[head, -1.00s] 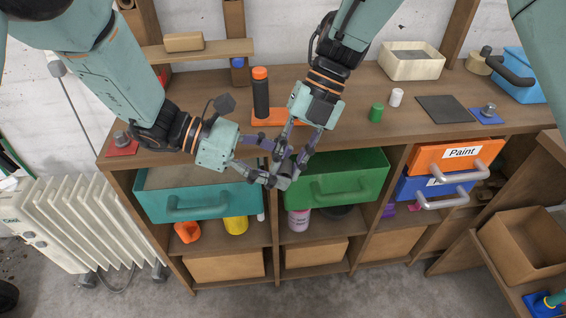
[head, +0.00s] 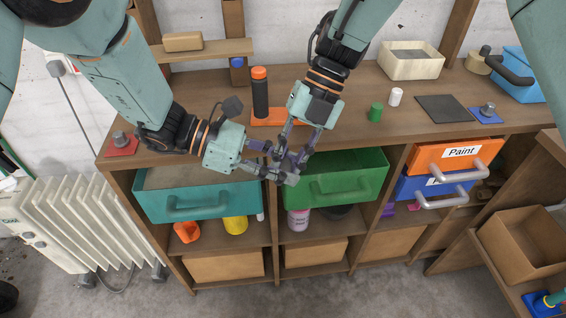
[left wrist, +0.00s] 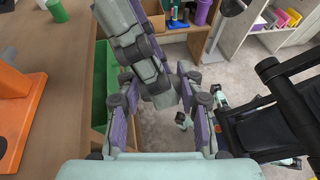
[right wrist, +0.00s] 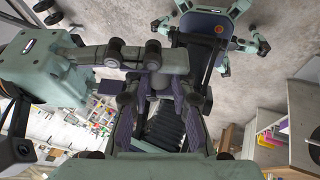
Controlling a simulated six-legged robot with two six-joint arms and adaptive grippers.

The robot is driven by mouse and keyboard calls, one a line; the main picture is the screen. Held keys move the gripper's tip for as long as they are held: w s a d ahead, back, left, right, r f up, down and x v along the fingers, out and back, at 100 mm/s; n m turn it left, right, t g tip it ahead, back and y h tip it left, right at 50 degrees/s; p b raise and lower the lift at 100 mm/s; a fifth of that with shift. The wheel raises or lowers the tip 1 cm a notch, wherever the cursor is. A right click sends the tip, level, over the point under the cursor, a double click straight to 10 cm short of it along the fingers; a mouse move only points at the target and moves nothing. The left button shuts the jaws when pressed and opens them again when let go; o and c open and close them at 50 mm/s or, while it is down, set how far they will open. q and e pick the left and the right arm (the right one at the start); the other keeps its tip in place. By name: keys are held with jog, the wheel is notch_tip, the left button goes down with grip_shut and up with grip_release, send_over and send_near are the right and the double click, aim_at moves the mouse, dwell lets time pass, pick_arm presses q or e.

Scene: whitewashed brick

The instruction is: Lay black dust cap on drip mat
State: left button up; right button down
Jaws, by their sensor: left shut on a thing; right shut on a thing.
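The drip mat (head: 443,109), a flat dark grey square, lies bare on the right part of the bench top. My left gripper (head: 284,172) and right gripper (head: 291,163) meet in front of the bench, above the front edges of the teal and green drawers. Their fingers overlap around one small dark thing. It appears to be the black dust cap (left wrist: 160,94), seen between the purple finger pads in the left wrist view. Both grippers are shut on it. Fingers hide much of it in the head view, and the right wrist view leaves its outline unclear.
An orange-capped black bottle (head: 260,92) stands by an orange plate (head: 272,117). A green cylinder (head: 376,112) and a white one (head: 396,97) stand left of the mat. A blue plate with a metal knob (head: 487,112) lies right of it. The teal (head: 200,200) and green (head: 335,188) drawers stick out.

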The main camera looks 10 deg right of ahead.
jog(key=c, duration=1.1)
grip_release()
jog(key=shift+o, duration=0.2)
